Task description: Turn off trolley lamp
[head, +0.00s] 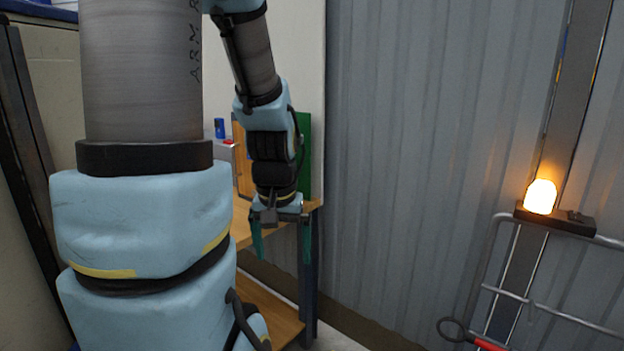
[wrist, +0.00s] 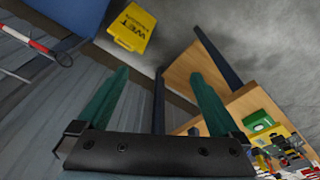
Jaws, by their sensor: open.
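The trolley lamp (head: 541,197) glows bright orange-white at the right of the head view. It sits on a dark base plate (head: 556,219) on the grey trolley rail (head: 604,240). A small dark knob or switch (head: 578,216) shows on the base beside the lamp. My gripper (head: 281,250) hangs pointing down left of centre, well to the left of the lamp, with its green fingers apart and empty. The gripper also shows in the wrist view (wrist: 160,85), with nothing between its fingers. The lamp is not seen in the wrist view.
A wooden bench (head: 272,312) stands behind my gripper. A blue can (head: 219,128) is on it. A red-ended rod with a ring (head: 452,329) is below the rail. A yellow wet-floor sign (wrist: 132,27) lies in the wrist view. The space before the corrugated wall (head: 410,150) looks clear.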

